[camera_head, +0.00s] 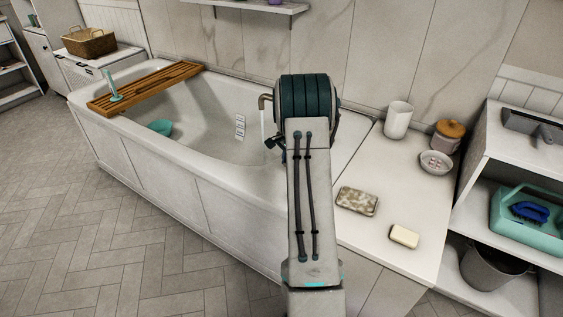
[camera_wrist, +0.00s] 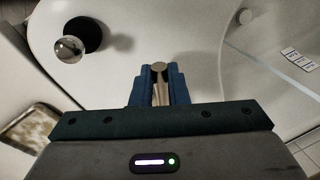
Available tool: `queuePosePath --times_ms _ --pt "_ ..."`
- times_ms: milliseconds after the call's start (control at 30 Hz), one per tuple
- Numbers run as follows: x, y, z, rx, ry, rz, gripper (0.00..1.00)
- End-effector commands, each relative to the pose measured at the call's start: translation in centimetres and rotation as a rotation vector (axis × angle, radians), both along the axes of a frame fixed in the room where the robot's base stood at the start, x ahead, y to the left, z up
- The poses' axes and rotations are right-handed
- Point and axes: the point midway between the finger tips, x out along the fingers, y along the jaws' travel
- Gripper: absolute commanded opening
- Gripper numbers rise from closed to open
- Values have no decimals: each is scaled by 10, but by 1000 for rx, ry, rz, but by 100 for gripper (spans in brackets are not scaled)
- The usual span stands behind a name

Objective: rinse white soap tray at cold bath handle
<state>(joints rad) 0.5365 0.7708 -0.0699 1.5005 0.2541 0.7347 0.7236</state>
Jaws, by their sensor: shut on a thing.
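My gripper (camera_wrist: 160,82) is low at the bath's right end, beside the tap spout (camera_head: 265,102). Its blue fingers are shut on a narrow, round-ended metallic piece (camera_wrist: 159,69); it looks like a bath tap handle, but I cannot tell whether it is the cold one. In the head view my arm hides most of the grip. A pale streak (camera_wrist: 285,72), seemingly running water, crosses the right of the wrist view.
The white bath (camera_head: 190,160) has a wooden rack (camera_head: 150,86) across it. On the counter (camera_head: 385,165) are a patterned rectangular dish (camera_head: 357,201), a soap bar (camera_head: 404,236), a white cup (camera_head: 397,119) and a lidded jar (camera_head: 448,135). A shiny knob (camera_wrist: 69,49) stands left of my fingers.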

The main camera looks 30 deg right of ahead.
Motion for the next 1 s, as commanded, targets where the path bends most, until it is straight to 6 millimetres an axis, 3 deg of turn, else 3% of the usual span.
queuePosePath --times_ms 133,167,233,633,1000 --pt "0 -1 1 -1 -1 -1 0" --pt "0 -1 1 -1 -1 -1 20" --pt "0 0 1 -1 -1 0 36" --pt "0 2 10 -3 -1 5 36" --pt "-15 0 88 -4 -3 4 36"
